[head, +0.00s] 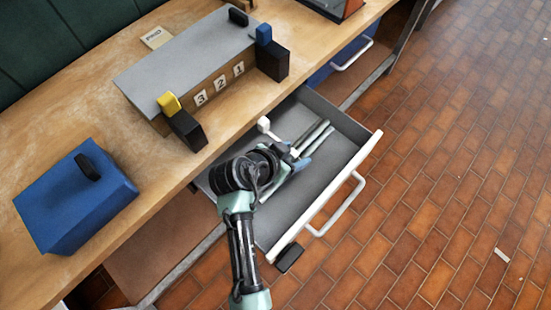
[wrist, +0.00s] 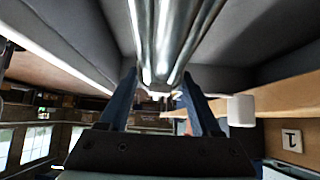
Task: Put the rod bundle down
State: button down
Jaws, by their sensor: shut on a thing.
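The rod bundle (head: 315,138) is several pale grey-green rods side by side, over the grey interior of an open drawer (head: 318,198). In the wrist view the rods (wrist: 164,40) run up from between the two blue fingers of my gripper (wrist: 158,84). My arm hides part of the drawer's left side. I cannot tell whether the rods touch the drawer floor.
The drawer has a white front with a handle (head: 338,208). A small white block (head: 264,125) is at its back edge. On the wooden bench are a blue box (head: 75,200) and a grey-topped block numbered 3, 2, 1 (head: 185,62). Drawer floor right of the gripper is bare.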

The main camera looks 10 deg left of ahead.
notch_tip(320, 180, down, 9)
jog(key=shift+r+b, duration=0.15)
jog(key=shift+b, duration=0.35)
jog(key=shift+c, duration=0.4)
grip_release()
